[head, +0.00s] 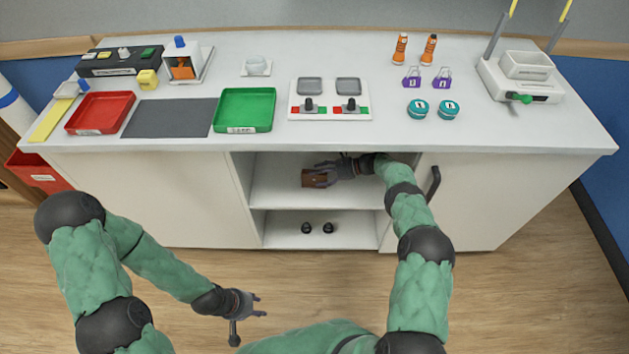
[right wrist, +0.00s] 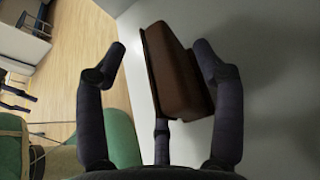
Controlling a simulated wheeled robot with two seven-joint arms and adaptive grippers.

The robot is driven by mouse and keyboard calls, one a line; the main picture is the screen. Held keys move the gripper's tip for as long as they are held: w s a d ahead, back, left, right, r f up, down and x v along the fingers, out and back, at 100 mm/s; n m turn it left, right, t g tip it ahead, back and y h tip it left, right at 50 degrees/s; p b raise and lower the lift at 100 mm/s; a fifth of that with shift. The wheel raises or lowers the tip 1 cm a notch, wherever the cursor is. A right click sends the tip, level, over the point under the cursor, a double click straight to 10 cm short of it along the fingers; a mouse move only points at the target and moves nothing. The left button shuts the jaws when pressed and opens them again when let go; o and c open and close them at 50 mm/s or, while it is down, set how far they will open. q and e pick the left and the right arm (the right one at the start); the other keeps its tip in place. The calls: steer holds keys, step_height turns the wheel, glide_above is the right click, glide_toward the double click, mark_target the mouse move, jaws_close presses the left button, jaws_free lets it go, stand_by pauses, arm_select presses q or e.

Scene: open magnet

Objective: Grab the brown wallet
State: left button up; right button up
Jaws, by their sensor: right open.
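The brown wallet (head: 313,179) lies on the upper shelf inside the open cabinet under the counter. My right gripper (head: 326,172) reaches into the cabinet from the right and is at the wallet. In the right wrist view, the wallet (right wrist: 178,72) stands between the spread fingers of my right gripper (right wrist: 160,58). The right-hand finger is close to the wallet's side; I cannot tell whether it touches. A gap shows between the left-hand finger and the wallet. My left gripper (head: 258,306) hangs over the floor, away from the cabinet, with its fingers apart and empty.
The cabinet's lower shelf (head: 290,240) holds two small dark objects (head: 317,228). A dark door handle (head: 433,184) is beside my right arm. The countertop (head: 285,133) above holds a red tray (head: 100,113), a green tray (head: 244,110) and several other items. The floor in front is clear.

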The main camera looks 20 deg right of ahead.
mark_target(310, 183)
steer(key=shift+b+x, duration=0.45)
steer(key=shift+x, duration=1.45)
steer(key=c, duration=1.3)
steer(key=shift+r, duration=0.1)
